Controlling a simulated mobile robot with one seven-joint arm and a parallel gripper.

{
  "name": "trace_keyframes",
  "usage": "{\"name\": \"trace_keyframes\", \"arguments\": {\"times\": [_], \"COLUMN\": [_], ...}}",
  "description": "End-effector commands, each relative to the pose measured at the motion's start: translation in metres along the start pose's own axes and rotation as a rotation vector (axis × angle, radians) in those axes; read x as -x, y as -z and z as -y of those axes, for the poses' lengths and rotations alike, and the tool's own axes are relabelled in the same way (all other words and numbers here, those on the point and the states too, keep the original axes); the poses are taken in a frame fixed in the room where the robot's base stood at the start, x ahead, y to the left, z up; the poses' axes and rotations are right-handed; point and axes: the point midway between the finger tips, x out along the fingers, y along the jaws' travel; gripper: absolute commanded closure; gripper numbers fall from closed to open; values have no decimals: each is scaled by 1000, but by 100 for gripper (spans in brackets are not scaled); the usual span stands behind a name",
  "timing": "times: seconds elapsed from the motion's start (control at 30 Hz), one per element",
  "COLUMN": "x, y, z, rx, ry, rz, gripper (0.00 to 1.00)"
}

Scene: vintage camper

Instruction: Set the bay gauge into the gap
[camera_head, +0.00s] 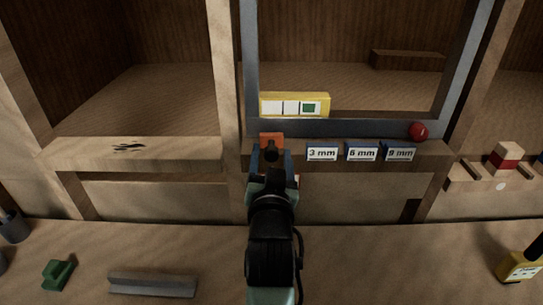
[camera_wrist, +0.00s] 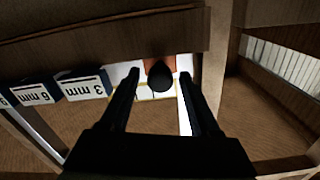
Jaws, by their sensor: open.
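An orange block (camera_head: 272,137) with a black knob sits at the left end of the wooden ledge, below the yellow panel; I cannot tell for sure that it is the bay gauge. In the wrist view the black knob (camera_wrist: 160,77) is between the two fingers of my gripper (camera_wrist: 160,82), with the orange part (camera_wrist: 152,64) behind it. My gripper (camera_head: 272,165) is open, with a finger on each side of the knob and no clear contact. Blue-backed blocks marked 3 mm (camera_head: 322,153), 6 mm (camera_head: 362,152) and 9 mm (camera_head: 399,152) stand to the right. The gap is not clearly visible.
A yellow panel (camera_head: 295,93) with white windows and one green window stands behind the grey frame (camera_head: 350,128). A red ball (camera_head: 418,131) is at its right corner. A green block (camera_head: 58,273) and grey bar (camera_head: 152,284) lie on the front counter; a yellow tool (camera_head: 520,266) is right.

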Motion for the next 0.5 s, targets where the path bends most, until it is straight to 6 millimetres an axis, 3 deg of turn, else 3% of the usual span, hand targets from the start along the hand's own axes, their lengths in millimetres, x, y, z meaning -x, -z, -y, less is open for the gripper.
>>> {"name": "trace_keyframes", "arguments": {"times": [0.33,0.5], "x": [2,19], "y": [-1,-2], "z": [0,0], "rx": [0,0], "ry": [0,0], "rz": [1,1], "gripper": [34,34]}}
